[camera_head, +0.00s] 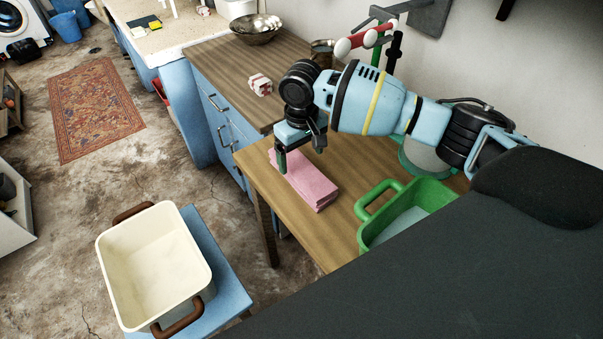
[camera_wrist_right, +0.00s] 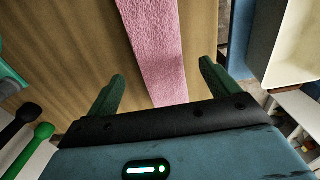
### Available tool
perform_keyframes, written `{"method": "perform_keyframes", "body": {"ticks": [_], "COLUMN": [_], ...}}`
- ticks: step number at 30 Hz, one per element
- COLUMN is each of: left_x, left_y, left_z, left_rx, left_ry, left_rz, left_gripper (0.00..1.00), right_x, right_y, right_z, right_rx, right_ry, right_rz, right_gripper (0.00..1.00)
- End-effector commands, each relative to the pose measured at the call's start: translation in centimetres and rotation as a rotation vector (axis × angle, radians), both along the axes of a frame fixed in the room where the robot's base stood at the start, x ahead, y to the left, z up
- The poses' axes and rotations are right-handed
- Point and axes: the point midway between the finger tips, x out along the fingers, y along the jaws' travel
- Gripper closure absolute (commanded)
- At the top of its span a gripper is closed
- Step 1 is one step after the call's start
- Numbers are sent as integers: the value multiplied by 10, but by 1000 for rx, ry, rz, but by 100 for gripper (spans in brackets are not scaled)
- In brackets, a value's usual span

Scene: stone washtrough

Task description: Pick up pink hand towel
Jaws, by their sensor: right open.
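The pink hand towel (camera_head: 308,182) lies folded in a long strip on the wooden table (camera_head: 262,172). My right gripper (camera_head: 298,160) is over the towel's far part in the head view, fingers pointing down. In the right wrist view the towel (camera_wrist_right: 155,45) runs between the two green fingers of this gripper (camera_wrist_right: 162,78). The fingers are apart, with a gap on each side of the towel, and the gripper holds nothing. I cannot tell how high the fingertips are above the table. My left gripper is not in view.
A green tub (camera_head: 372,212) stands on the table right of the towel. A cream basin (camera_head: 150,262) with brown handles stands on a blue stool (camera_head: 228,275) at lower left. A metal bowl (camera_head: 256,36) and a red-and-white item (camera_head: 260,85) are on the counter behind.

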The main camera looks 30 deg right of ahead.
Motion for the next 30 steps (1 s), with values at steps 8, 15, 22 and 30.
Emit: {"method": "perform_keyframes", "body": {"ticks": [8,15,22,30], "left_x": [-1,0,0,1], "left_y": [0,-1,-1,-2], "left_z": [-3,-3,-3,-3], "left_rx": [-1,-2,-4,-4], "left_ry": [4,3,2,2], "left_rz": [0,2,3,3], "left_gripper": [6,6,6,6], "right_x": [-3,-2,-2,-2], "right_y": [0,0,0,0], "right_z": [-40,-48,-48,-48], "right_rx": [-2,-1,-1,-1], "right_ry": [5,1,1,1], "right_rz": [-1,0,0,0], "right_gripper": [13,13,26,61]}}
